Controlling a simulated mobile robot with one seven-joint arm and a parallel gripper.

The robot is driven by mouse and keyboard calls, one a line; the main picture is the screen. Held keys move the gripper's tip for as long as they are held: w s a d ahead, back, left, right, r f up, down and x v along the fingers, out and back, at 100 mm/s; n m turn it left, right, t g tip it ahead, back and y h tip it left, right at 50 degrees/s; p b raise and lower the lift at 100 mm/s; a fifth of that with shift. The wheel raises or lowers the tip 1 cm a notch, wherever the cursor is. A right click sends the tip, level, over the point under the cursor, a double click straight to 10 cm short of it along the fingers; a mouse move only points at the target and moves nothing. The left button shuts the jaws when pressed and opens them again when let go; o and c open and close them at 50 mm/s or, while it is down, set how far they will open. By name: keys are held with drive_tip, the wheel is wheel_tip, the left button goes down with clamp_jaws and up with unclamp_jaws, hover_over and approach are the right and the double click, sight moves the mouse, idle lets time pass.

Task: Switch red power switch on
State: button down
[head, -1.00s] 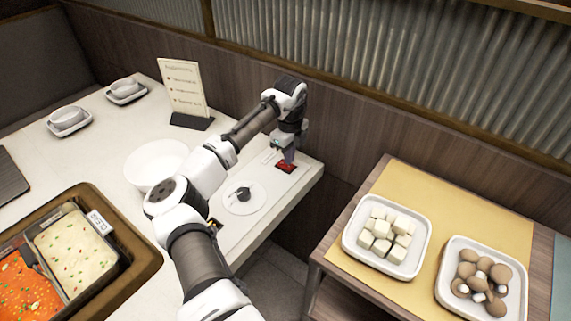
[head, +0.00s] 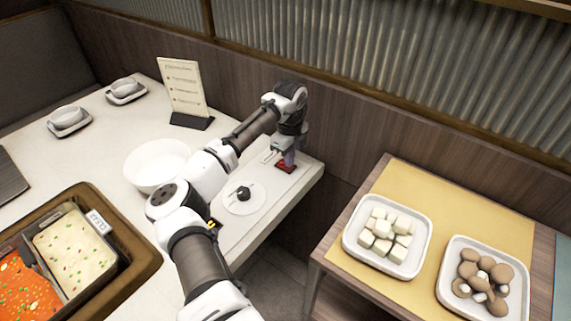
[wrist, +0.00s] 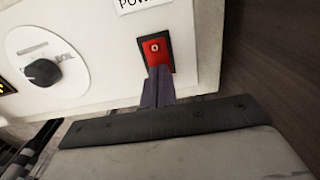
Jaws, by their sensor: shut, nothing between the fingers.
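The red power switch (wrist: 154,50) sits in a dark frame on the white panel, below a label reading "POW", partly cut off. It also shows in the head view (head: 286,169) near the table's right corner. My gripper (wrist: 158,70) is shut and empty. In the wrist view its fingertips overlap the lower part of the red switch, at or touching its face. In the head view my gripper (head: 288,163) points down onto the switch and hides part of it. I cannot tell whether the switch is on or off.
A black knob (head: 244,193) on a round white dial is beside the switch. A white bowl (head: 158,165) and a menu stand (head: 187,95) are on the table. A side table holds plates of white cubes (head: 384,235) and mushrooms (head: 482,280).

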drive_tip(key=shift+f, duration=0.3)
drive_tip(key=shift+r, duration=0.1)
wheel_tip(320, 180, up, 7)
drive_tip(key=p, duration=0.6)
idle(0.3)
idle(0.5)
